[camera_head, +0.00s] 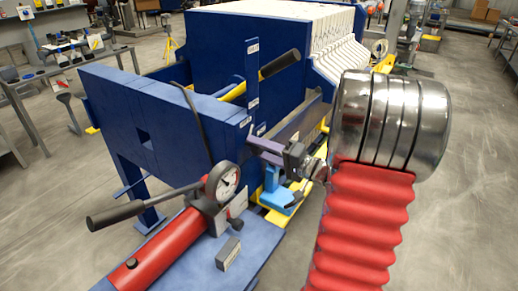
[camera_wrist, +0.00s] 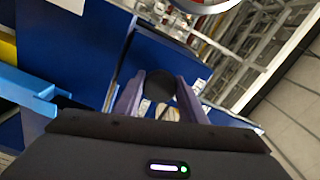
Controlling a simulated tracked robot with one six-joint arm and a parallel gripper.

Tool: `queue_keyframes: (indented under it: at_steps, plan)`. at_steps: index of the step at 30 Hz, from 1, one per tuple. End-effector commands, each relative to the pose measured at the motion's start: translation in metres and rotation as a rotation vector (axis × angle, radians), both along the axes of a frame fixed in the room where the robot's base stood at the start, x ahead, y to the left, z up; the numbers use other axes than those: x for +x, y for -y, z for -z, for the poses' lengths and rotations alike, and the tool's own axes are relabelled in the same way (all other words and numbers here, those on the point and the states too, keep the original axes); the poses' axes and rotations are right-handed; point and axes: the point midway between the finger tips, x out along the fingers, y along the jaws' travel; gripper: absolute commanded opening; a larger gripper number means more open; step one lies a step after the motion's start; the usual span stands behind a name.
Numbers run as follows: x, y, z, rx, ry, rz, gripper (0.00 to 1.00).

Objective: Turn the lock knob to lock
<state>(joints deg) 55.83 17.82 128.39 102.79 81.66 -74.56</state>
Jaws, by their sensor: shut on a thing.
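The lock knob (camera_wrist: 161,86) is a dark round knob between the two purple fingers of my gripper (camera_wrist: 158,90) in the wrist view. The fingers sit on either side of the knob and are shut on it. In the head view my gripper (camera_head: 266,147) is at the end of the blue press frame (camera_head: 140,120), beside the upright blue bar with small white labels (camera_head: 252,80). The knob itself cannot be made out there. Its lock marking cannot be read in either view.
A red hydraulic cylinder (camera_head: 160,255) with a pressure gauge (camera_head: 223,181) and a black-gripped pump handle (camera_head: 115,215) stands at the front left. A black-gripped lever (camera_head: 280,64) juts out above my gripper. White filter plates (camera_head: 335,35) lie behind. Open floor (camera_head: 460,190) is at right.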

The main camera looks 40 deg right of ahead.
Motion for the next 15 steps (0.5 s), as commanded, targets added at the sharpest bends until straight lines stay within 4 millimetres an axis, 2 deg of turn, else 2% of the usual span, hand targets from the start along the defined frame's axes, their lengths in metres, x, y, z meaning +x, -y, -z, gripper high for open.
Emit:
queue_keyframes:
  at_steps: [15]
  plan:
    - [-0.0004, 0.0018, 0.003, 0.466, -0.165, 0.006, 0.15]
